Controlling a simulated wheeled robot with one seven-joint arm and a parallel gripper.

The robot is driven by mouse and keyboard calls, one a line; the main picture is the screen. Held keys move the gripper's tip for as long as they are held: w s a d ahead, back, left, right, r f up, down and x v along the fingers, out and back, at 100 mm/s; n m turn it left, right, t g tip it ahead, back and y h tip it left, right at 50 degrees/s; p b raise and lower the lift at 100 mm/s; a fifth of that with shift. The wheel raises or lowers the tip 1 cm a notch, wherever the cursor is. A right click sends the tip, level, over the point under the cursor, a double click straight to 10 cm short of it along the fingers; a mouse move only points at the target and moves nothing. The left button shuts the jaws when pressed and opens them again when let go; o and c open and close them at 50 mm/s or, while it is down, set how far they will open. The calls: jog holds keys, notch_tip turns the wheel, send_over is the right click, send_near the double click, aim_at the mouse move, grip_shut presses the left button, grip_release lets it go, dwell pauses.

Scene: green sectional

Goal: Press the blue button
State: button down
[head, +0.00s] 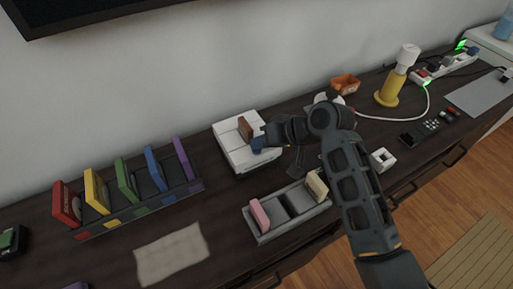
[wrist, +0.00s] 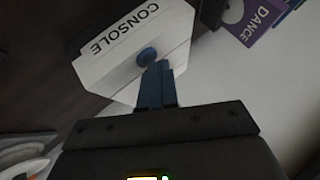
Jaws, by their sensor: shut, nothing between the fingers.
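The blue button (wrist: 147,55) is a small round knob on the white console (wrist: 110,58), which carries the word CONSOLE. In the head view the white console (head: 232,152) stands on the dark cabinet near the wall, and my gripper covers its button. My gripper (wrist: 154,66) is shut and empty, with its blue fingertips right at the edge of the button. I cannot tell whether they touch it. In the head view my gripper (head: 258,143) reaches over the console's right side from the right.
A rack (head: 140,205) of coloured cartridges is to the left. A grey holder (head: 288,212) with a pink and a cream cartridge is in front. A yellow lamp (head: 388,92) and an orange bowl (head: 346,83) stand to the right.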

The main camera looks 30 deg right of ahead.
aim_at(260, 150)
dwell(0.4)
jog(key=shift+r+p, duration=0.5)
jog(key=shift+p, duration=0.2)
notch_tip(260, 150, up, 4)
jog(key=p, duration=0.4)
notch_tip(260, 150, up, 2)
jog(key=shift+p, duration=0.5)
